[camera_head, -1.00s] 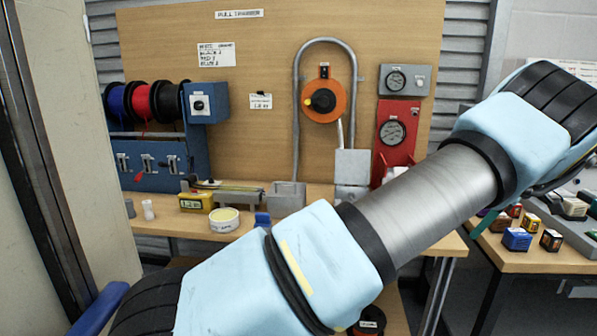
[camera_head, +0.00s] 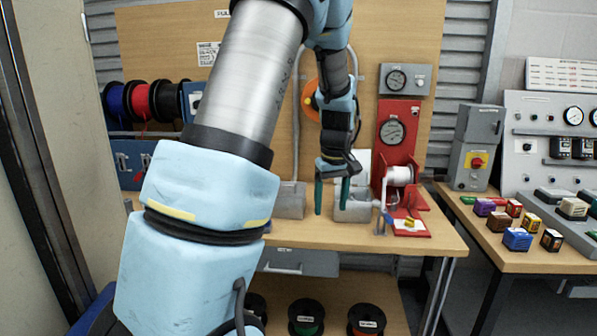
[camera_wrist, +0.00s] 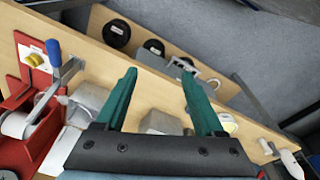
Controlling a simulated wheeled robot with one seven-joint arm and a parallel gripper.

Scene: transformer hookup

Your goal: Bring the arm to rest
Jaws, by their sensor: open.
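My gripper (camera_head: 332,196) hangs fingers down in front of the wooden bench in the head view. Its two green fingers are apart with nothing between them. My gripper also shows in the wrist view (camera_wrist: 158,100), with the fingers spread and the bench edge beyond them. My blue and silver arm fills the left and middle of the head view and hides part of the board and bench.
The bench (camera_head: 400,246) holds a red press-like stand (camera_head: 396,150) and grey blocks (camera_head: 290,200). At right, a second table (camera_head: 500,258) carries small coloured boxes (camera_head: 517,239) and a grey panel (camera_head: 530,165). Spools (camera_head: 306,318) sit on the lower shelf.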

